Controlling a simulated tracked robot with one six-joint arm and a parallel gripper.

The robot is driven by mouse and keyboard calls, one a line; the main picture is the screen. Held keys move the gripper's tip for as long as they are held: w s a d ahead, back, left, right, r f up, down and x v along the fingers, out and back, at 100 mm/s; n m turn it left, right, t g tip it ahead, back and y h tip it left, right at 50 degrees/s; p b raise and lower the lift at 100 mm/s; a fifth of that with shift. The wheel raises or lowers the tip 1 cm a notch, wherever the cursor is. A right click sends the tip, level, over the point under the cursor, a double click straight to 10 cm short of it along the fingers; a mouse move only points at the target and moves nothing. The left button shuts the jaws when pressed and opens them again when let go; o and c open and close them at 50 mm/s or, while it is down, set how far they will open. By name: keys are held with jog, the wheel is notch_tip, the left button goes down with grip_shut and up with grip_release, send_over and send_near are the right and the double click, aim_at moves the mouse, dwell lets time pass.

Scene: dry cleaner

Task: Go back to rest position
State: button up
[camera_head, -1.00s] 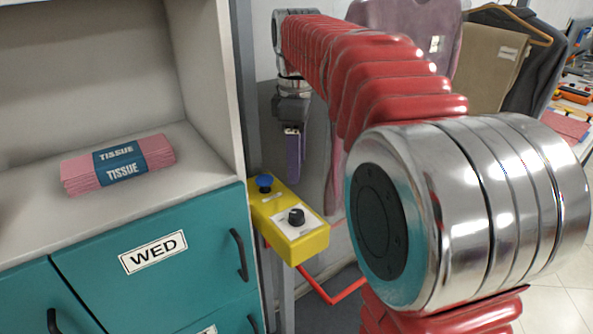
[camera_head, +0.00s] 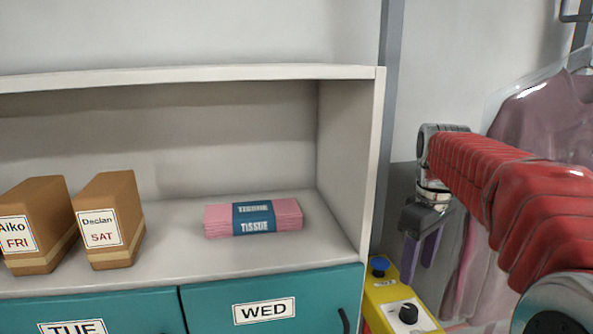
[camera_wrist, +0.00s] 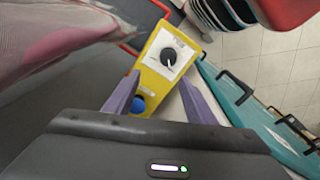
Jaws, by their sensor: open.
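My gripper (camera_head: 422,249) hangs at the end of my red arm, right of the shelf unit, in the head view. Its two purple fingers are apart with nothing between them. In the wrist view my gripper (camera_wrist: 158,100) points toward a yellow control box (camera_wrist: 168,55) with a black knob and a blue button. The box (camera_head: 397,306) also shows in the head view, below and left of the fingers. The fingers look apart from the box, though the exact gap is hard to tell.
A white shelf (camera_head: 190,250) holds a pink tissue pack (camera_head: 285,216) and two brown bags, FRI (camera_head: 38,215) and SAT (camera_head: 120,210). Teal drawers (camera_head: 210,295) are below. Hanging garments (camera_head: 545,125) are close behind my arm at the right.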

jog(key=s+a+f+m+t, duration=0.1)
jog(key=s+a+f+m, duration=0.1)
jog(key=s, duration=0.5)
jog(key=s+a+f+m+t, duration=0.2)
jog(key=s+a+f, duration=0.1)
jog(key=s, duration=0.4)
jog(key=s+a+f+m+t, duration=0.1)
jog(key=s+a+f+m, duration=0.2)
jog(key=s, duration=0.4)
jog(key=shift+a+t, duration=0.4)
jog(key=shift+a, duration=0.45)
